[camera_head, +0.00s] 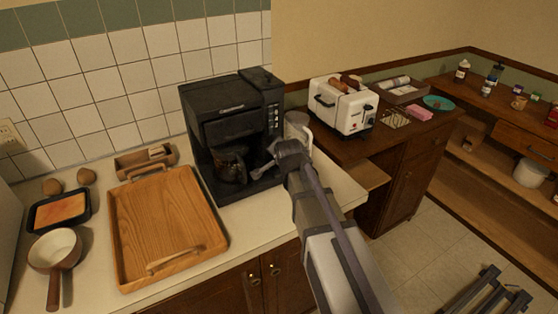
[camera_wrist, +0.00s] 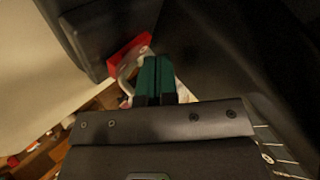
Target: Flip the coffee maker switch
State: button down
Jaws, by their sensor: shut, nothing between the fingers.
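The black coffee maker (camera_head: 225,107) stands upright on the counter, with a dark glass carafe (camera_head: 230,166) in its bay and a button panel at its upper right front. My gripper (camera_head: 258,174) is low at the front right of the machine, beside the carafe. In the wrist view the green fingers (camera_wrist: 152,62) are together with nothing between them. Their tips are close to a red part (camera_wrist: 127,48) against a black body (camera_wrist: 95,30). I cannot tell whether this red part is the switch, or whether the tips touch it. No switch shows clearly in the head view.
A wooden tray (camera_head: 120,228), a saucepan (camera_head: 55,250) and a black dish (camera_head: 35,213) occupy the counter to the left. A white canister (camera_head: 298,128) stands right behind my arm. A white toaster (camera_head: 341,110) is on the lower brown cabinet. Some counter front is bare.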

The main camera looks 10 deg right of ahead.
jog(key=shift+s+r+p, duration=0.1)
jog(key=shift+r+p, duration=0.6)
jog(key=r+p, duration=0.5)
jog(key=shift+s+d+r, duration=0.1)
jog(key=shift+s, duration=0.2)
jog(key=shift+s+f+n, duration=0.1)
jog(key=shift+f+n, duration=0.15)
jog(key=shift+n, duration=0.05)
jog(key=s+f+n+g, duration=0.3)
jog(key=s+n+g, duration=0.2)
jog(key=s, duration=0.7)
jog(key=s+f+n+g+y, duration=0.1)
jog(key=s+f+n+g, duration=0.2)
jog(key=s, duration=0.9)
jog(key=shift+s+a+f+n+g, duration=0.2)
jog(key=shift+s+a+n+g, duration=0.1)
jog(key=shift+n+g, duration=0.8)
